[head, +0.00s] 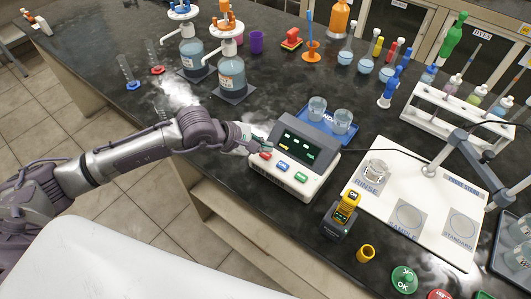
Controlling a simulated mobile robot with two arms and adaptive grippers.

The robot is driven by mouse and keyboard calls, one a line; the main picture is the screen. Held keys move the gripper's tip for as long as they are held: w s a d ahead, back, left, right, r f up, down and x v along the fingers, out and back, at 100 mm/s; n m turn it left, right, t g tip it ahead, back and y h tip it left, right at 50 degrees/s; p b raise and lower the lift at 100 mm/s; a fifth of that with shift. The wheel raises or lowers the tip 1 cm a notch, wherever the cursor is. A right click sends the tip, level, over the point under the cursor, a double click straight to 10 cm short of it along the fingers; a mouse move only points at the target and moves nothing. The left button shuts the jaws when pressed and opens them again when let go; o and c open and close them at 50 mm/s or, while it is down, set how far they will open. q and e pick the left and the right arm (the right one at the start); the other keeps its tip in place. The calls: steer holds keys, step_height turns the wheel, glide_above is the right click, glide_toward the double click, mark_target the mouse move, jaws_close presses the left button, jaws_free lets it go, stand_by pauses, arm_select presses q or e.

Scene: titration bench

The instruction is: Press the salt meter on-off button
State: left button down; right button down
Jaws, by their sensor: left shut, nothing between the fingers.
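A white bench meter (303,168) with a dark, lit screen stands at the middle of the black bench. Its front has a red button (265,156), a blue button (283,166) and a green button (300,176). A small yellow handheld meter (347,206) with dark buttons stands in a dark holder to the right. I cannot read which one is the salt meter. My left gripper (259,145) is shut and empty, at the left edge of the bench meter, close to the red button. Whether it touches the meter cannot be told. My right gripper is not in view.
A blue tray (318,133) with two beakers is behind the bench meter. A white board (388,218) with a beaker and marked spots lies right, under a grey jointed stand arm (487,180). Bottles line the back.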

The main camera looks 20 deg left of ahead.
mark_target(263, 155)
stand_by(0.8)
arm_select(q)
steer(key=shift+f+b, duration=0.4)
steer(key=shift+b, duration=0.3)
steer(key=shift+f+b, duration=0.5)
steer(key=shift+b, duration=0.15)
stand_by(0.4)
stand_by(0.4)
steer(key=shift+r+p, duration=0.35)
steer(key=shift+r, duration=0.55)
steer(key=shift+r+p, duration=1.15)
steer(key=shift+r, duration=1.4)
